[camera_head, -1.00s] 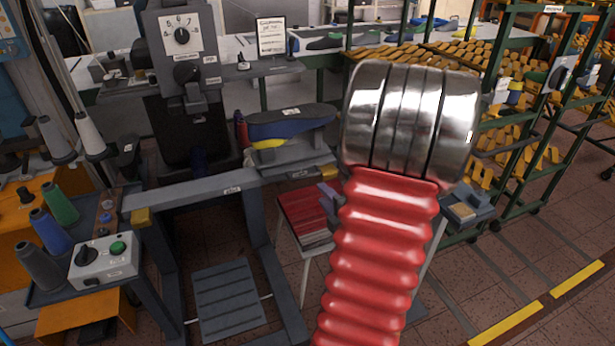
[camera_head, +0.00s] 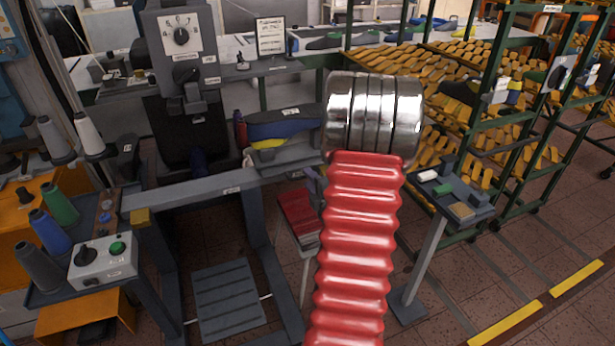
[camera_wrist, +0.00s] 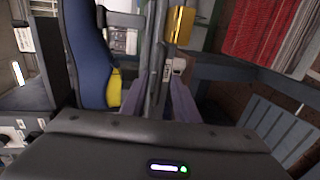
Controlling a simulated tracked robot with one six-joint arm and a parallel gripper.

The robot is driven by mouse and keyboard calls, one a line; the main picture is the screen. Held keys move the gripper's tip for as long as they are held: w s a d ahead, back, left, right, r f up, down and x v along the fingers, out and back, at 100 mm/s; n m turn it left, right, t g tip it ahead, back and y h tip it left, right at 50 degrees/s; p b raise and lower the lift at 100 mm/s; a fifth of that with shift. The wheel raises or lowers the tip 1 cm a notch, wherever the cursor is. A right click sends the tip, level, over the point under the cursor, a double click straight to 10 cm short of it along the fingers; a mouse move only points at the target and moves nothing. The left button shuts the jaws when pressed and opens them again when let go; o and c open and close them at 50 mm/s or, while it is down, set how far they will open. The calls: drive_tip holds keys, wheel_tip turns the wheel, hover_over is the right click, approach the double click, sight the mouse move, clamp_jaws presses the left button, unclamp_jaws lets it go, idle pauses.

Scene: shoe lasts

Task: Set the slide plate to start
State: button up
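A blue last with a yellow part (camera_head: 283,130) rests on a grey plate (camera_head: 300,155) at the right end of a grey beam (camera_head: 195,192); I cannot tell for certain that this is the slide plate. The last also shows in the wrist view (camera_wrist: 82,45), left of my gripper. My gripper (camera_wrist: 158,88) has two purple fingers standing apart, with a dark bar in view between them. I cannot tell whether they touch it. In the head view my arm hides most of the gripper and the plate's right end.
A control box with a knob and green button (camera_head: 103,263) stands at lower left. A red stack (camera_head: 300,215) lies below the plate. A small stand (camera_head: 453,197) and green racks (camera_head: 485,110) are at right.

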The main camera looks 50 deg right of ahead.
sight(298, 165)
drive_tip(key=shift+x, duration=1.55)
clamp_jaws()
drive_tip(key=shift+s+a+f, duration=0.1)
